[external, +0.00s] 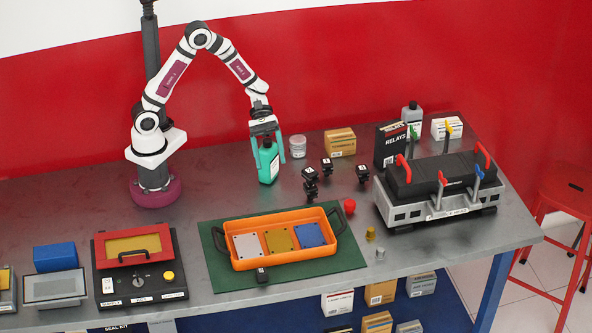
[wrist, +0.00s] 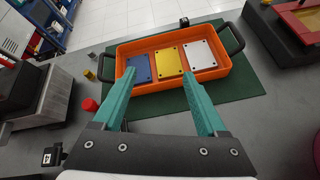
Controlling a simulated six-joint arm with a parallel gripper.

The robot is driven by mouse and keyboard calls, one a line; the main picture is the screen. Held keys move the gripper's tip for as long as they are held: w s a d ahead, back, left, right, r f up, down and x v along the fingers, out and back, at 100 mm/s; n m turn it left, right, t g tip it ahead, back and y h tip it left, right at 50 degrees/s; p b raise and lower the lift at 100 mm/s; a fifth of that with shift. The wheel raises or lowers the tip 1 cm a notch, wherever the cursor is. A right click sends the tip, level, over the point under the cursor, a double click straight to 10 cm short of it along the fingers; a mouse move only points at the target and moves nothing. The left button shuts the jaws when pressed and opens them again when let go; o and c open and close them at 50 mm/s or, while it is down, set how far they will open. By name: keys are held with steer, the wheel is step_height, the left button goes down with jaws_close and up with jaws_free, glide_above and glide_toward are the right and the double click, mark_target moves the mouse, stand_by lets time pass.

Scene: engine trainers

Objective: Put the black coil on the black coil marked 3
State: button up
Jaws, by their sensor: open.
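Several black coils with white marks stand on the bench in the external view: one at the back (external: 326,165), one to its right (external: 362,173), and two close together (external: 310,182), seemingly one above the other. Another small black block (external: 262,275) is on the green mat's front edge; it shows at the top of the wrist view (wrist: 184,21). One marked black coil (wrist: 53,156) shows at the wrist view's lower left. I cannot read which is marked 3. My gripper (external: 269,157) is open, its teal fingers empty in the wrist view (wrist: 160,76), left of the coils.
An orange tray (external: 285,262) with three plates sits on the green mat (external: 350,262). A red knob (external: 349,206) is near the coils. A grey engine trainer (external: 405,212) stands right, boxes behind.

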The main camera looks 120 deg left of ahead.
steer(key=s+d+r+m+g+y, duration=0.2)
steer(key=s+d+r+m+g, duration=0.2)
steer(key=s+d+m+g, duration=0.7)
steer(key=s+m+t+y, duration=0.1)
steer(key=s+m+y, duration=0.3)
steer(key=m, duration=0.5)
steer(key=s+a+r+m+t+y, duration=0.1)
steer(key=s+m+y, duration=0.3)
steer(key=s+m, duration=0.4)
steer(key=shift+a+r+m+t, duration=0.25)
steer(key=shift+r+m+t, duration=0.05)
steer(key=shift+m+t, duration=0.1)
